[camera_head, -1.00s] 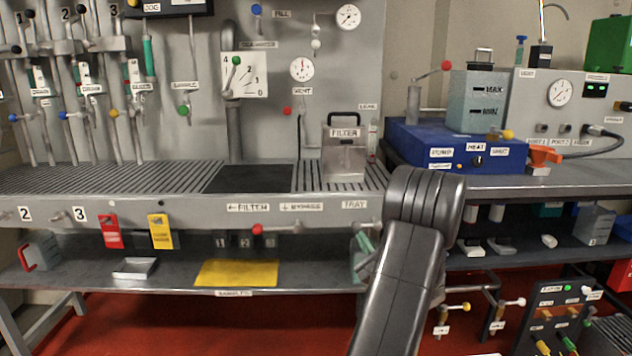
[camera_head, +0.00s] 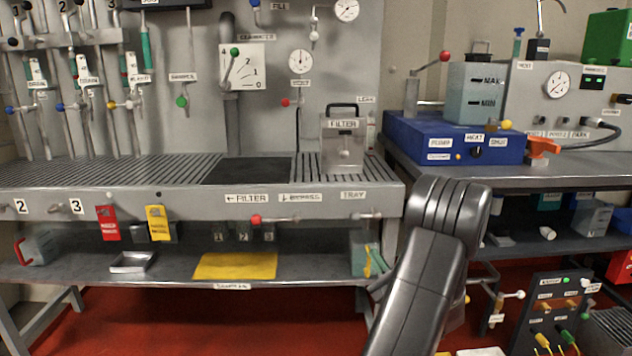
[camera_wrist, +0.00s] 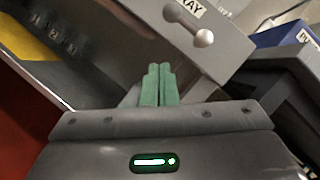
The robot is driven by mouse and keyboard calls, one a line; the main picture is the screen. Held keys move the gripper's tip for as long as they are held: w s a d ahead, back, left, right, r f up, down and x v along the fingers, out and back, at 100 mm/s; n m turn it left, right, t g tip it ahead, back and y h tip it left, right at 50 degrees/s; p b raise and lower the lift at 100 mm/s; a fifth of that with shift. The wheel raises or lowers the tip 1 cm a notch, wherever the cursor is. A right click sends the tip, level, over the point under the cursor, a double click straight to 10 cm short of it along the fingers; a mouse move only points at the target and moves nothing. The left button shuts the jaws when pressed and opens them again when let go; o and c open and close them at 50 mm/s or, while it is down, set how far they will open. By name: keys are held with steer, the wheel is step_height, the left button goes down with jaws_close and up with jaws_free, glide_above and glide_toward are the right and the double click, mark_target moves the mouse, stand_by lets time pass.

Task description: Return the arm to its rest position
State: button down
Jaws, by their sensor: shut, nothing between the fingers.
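My arm (camera_head: 430,265) rises from the bottom of the head view, its dark grey elbow in front of the gap between the left bench and the right table. In the wrist view, my gripper (camera_wrist: 160,70) shows two green fingers pressed together with nothing between them. They point toward the front edge of the left bench, below the TRAY label (camera_wrist: 192,6) and beside a round-ended lever (camera_wrist: 203,37). I cannot tell the gap between fingertips and bench. In the head view the elbow and forearm hide much of what lies behind them.
The left bench (camera_head: 300,202) carries a FILTER box (camera_head: 343,143); its lower shelf holds a yellow mat (camera_head: 236,266) and a metal tray (camera_head: 132,262). A black panel (camera_head: 560,310) stands low right. Red floor is open below.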

steer(key=v, duration=0.5)
steer(key=w+a+r+p, duration=0.3)
steer(key=w+a+r, duration=0.3)
steer(key=w, duration=0.4)
steer(key=d+n+g+p, duration=0.5)
steer(key=d+n+p, duration=0.2)
steer(key=n+p, duration=0.5)
steer(key=shift+f+g, duration=0.3)
steer(key=shift+f, duration=0.1)
